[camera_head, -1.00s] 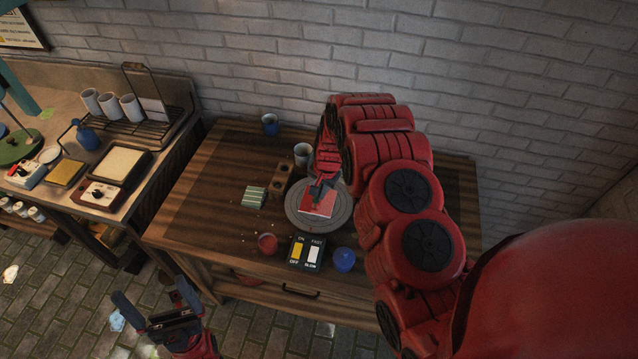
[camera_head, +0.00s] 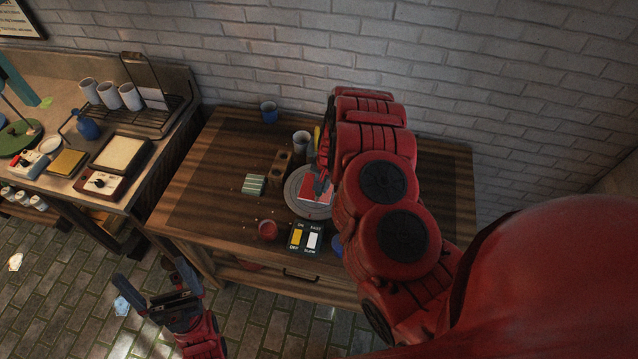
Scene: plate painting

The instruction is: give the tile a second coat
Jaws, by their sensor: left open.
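The tile (camera_head: 312,196) is a small square with a red face and a pale edge. It lies on a round grey turntable (camera_head: 297,204) on the wooden table. My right gripper (camera_head: 321,186) is over the tile's upper part. My own red arm hides most of this gripper, so its jaws and anything in them cannot be made out. A thin yellow stick (camera_head: 317,138) shows beside the grey cup (camera_head: 301,146), partly behind my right arm. A small pot of red paint (camera_head: 267,231) stands in front of the turntable. My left gripper (camera_head: 152,276) is open and empty, low in front of the table.
A control box (camera_head: 305,238) with yellow and white switches sits at the front. A blue pot (camera_head: 337,246) is partly behind my arm. A holed brown block (camera_head: 281,167), green stack (camera_head: 254,185) and blue cup (camera_head: 269,112) stand on the table.

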